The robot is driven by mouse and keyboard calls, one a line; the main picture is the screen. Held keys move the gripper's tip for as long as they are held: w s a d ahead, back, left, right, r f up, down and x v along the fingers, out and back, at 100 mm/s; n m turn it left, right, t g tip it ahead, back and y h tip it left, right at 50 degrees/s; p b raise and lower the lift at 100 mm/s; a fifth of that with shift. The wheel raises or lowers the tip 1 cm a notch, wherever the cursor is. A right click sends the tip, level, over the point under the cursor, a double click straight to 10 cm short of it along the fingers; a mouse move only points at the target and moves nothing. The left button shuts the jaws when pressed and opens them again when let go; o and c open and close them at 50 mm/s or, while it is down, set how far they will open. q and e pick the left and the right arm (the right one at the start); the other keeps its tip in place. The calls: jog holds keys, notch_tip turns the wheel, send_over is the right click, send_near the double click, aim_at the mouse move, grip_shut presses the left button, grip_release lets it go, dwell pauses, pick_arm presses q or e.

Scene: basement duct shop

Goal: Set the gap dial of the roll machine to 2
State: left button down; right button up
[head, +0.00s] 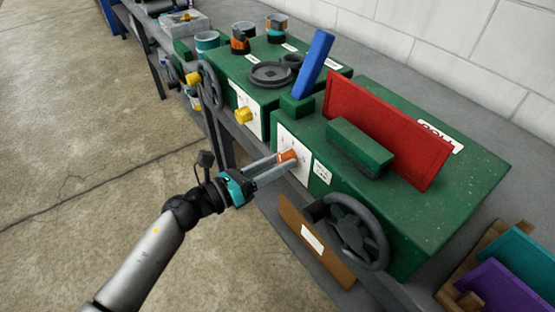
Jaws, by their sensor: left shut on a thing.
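The roll machine (430,205) is a green box on the bench with a white label on top, partly hidden behind a red plate. On its front face is a white dial plate (291,142). The orange gap dial (288,156) sits on this plate. My left gripper (284,162) reaches in from the lower left, and its fingers are shut on the orange dial. The numbers on the plate are too small to read, so I cannot tell the dial's setting. My right gripper is not in view.
A dark handwheel (357,231) stands out from the machine's front, right of the dial. A blue lever (314,65) rises behind it. Another green machine with a yellow knob (243,115) is farther left. Purple and teal panels (500,287) lie lower right. The floor at left is clear.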

pick_arm(q)
jog(key=n+p, duration=0.2)
jog(key=n, duration=0.3)
jog(key=shift+n, duration=0.3)
jog(key=shift+n+p, duration=0.7)
jog(key=shift+n, duration=1.3)
jog(key=shift+c, duration=1.7)
grip_release()
jog(key=v, duration=1.5)
jog(key=shift+s+b, duration=0.2)
jog(key=shift+b, duration=0.1)
jog(key=shift+f, duration=0.1)
